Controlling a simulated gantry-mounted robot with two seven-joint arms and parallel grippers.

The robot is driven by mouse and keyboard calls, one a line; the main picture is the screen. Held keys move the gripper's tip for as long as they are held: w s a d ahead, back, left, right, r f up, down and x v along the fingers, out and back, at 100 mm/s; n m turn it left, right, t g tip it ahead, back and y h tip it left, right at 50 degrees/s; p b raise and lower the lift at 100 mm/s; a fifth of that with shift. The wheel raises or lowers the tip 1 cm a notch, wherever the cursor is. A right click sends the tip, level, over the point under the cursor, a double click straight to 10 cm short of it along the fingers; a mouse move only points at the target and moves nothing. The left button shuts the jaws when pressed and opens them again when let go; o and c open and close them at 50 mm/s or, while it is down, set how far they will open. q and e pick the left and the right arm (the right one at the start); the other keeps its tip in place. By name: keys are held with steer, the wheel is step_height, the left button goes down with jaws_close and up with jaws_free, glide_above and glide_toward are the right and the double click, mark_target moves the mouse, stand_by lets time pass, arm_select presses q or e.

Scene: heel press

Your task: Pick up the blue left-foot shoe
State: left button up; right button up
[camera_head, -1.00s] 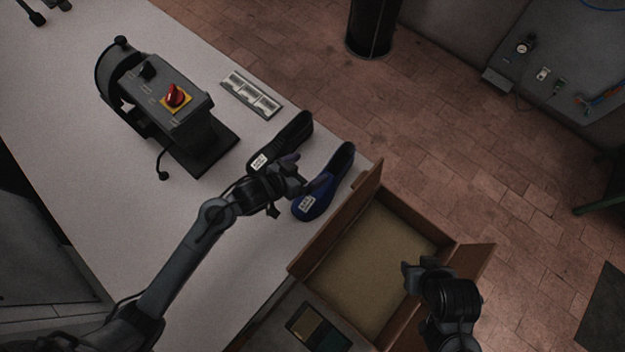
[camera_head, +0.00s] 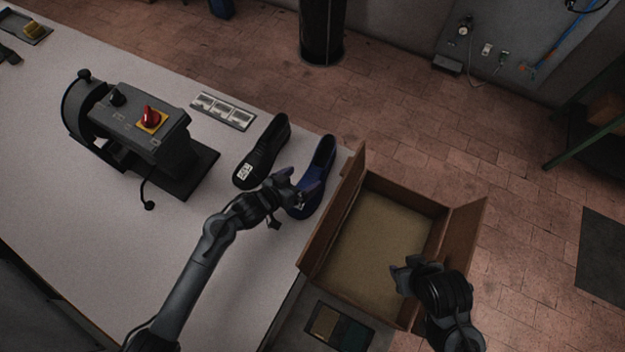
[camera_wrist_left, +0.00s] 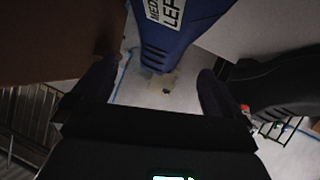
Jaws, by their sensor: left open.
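The blue shoe (camera_head: 323,162) lies on the white table beside the open box, toe pointing to the front. In the left wrist view, the blue shoe (camera_wrist_left: 178,38) has a white label reading "LEFT", and its near end points between my fingers. My left gripper (camera_head: 292,197) is at the label end of the blue shoe, partly covering it. In the left wrist view, my left gripper (camera_wrist_left: 157,82) is open, a finger on each side, with nothing held. My right gripper (camera_head: 402,276) is over the box's right front part; its jaws are unclear.
A black shoe (camera_head: 262,152) lies just left of the blue one. A brown open box (camera_head: 332,222) stands at the table's right edge. A press with a red knob (camera_head: 150,117) and a grey plate (camera_head: 224,111) are farther left. The table in front is clear.

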mark_target(311, 173)
arm_select(q)
steer(key=shift+x, duration=2.3)
steer(key=shift+w, duration=0.1)
steer(key=shift+c, duration=0.5)
steer(key=shift+r, duration=0.1)
steer(key=c, duration=1.7)
steer(key=shift+c, duration=0.2)
